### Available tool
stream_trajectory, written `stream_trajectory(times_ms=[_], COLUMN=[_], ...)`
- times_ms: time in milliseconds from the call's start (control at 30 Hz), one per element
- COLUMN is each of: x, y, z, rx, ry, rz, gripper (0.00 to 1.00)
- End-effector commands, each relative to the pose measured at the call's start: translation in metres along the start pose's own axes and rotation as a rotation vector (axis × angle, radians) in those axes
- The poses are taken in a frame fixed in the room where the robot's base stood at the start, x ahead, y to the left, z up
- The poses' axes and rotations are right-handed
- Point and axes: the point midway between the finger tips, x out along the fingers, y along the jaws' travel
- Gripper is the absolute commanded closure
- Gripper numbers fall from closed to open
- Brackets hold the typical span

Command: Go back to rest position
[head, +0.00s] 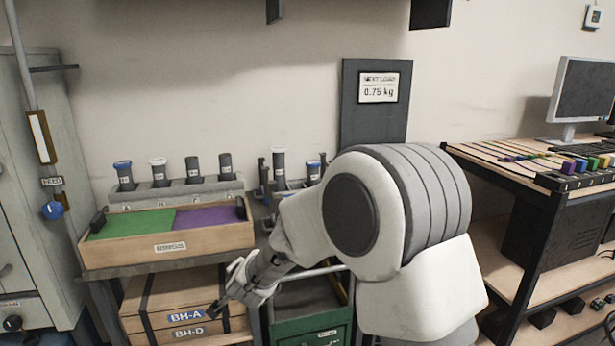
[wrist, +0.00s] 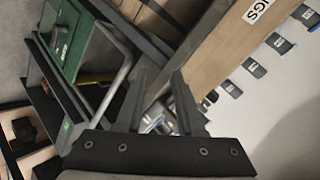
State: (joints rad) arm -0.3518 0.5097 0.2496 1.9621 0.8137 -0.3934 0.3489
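My gripper (head: 228,288) hangs low in the head view, in front of the bench edge, at the end of my bent arm. In the wrist view my gripper (wrist: 160,82) shows two dark fingers standing apart with nothing held between them, so it is open. In the head view it is in front of the labelled boxes (head: 160,318) under the bench and left of the green crate (head: 312,326). My arm hides part of the bench and the floor behind it.
A wooden tray (head: 170,253) with green and purple sections sits on the bench, before a rack (head: 170,193) of capped tubes. A grey cabinet (head: 35,170) stands left. A wooden shelf desk (head: 560,190) with coloured blocks and a monitor (head: 583,90) stands right.

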Motion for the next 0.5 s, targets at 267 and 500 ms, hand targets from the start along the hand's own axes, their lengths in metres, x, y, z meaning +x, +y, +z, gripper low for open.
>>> stream_trajectory(times_ms=[267,500], x=[-0.094,-0.179], y=[-0.013,0.013], z=[-0.053,-0.083], rx=[-0.239,-0.441], ry=[-0.087,-0.145], rz=[-0.023,0.029], gripper=[0.63,0.63])
